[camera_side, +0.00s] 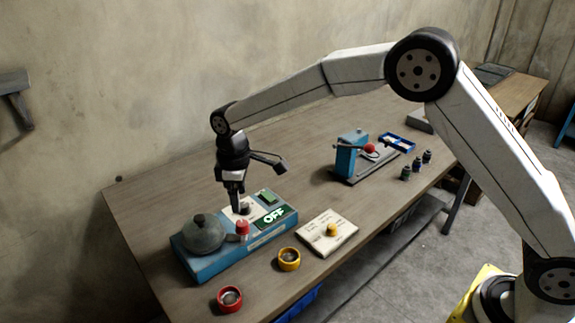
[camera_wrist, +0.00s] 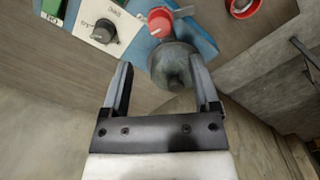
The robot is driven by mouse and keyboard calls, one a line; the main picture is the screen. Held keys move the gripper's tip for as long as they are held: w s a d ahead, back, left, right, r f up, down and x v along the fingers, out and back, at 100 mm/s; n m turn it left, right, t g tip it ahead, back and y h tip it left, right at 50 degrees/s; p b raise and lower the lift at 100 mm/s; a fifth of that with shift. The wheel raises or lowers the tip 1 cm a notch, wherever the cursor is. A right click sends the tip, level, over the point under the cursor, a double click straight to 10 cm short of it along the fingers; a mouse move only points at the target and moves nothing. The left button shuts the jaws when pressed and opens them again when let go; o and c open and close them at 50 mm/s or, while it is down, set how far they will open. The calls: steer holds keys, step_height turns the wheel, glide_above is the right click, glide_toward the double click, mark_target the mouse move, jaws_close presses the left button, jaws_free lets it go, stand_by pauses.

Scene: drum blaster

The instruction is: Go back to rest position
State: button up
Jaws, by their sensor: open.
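My gripper (camera_side: 237,200) points down over the blue machine (camera_side: 208,265) at the left of the table. In the wrist view my gripper (camera_wrist: 156,82) has its two fingers apart with nothing between them. The machine carries a grey rounded drum (camera_side: 203,234), a red knob (camera_side: 242,227), a black knob (camera_side: 245,208) on a white plate and a green sign reading OFF (camera_side: 271,216). The wrist view shows the black knob (camera_wrist: 103,31), the red knob (camera_wrist: 160,20) and the drum (camera_wrist: 175,66) beyond the fingers. I cannot tell whether the gripper touches the machine.
A red ring (camera_side: 230,299) and a yellow ring (camera_side: 289,259) lie near the front edge. A white plate with a yellow knob (camera_side: 332,230) is right of the machine. A blue device (camera_side: 350,158), a blue tray (camera_side: 397,143) and several small dark bottles (camera_side: 416,163) stand farther right.

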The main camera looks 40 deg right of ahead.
steer(key=s+d+m+t, duration=0.1)
steer(key=s+d+m, duration=0.3)
steer(key=s+d, duration=0.4)
steer(key=s+d+f+m+t, duration=0.1)
steer(key=s+d+m, duration=0.4)
steer(key=s, duration=1.1)
steer(key=d, duration=0.3)
steer(key=shift+d+t, duration=0.3)
steer(key=shift+d, duration=0.05)
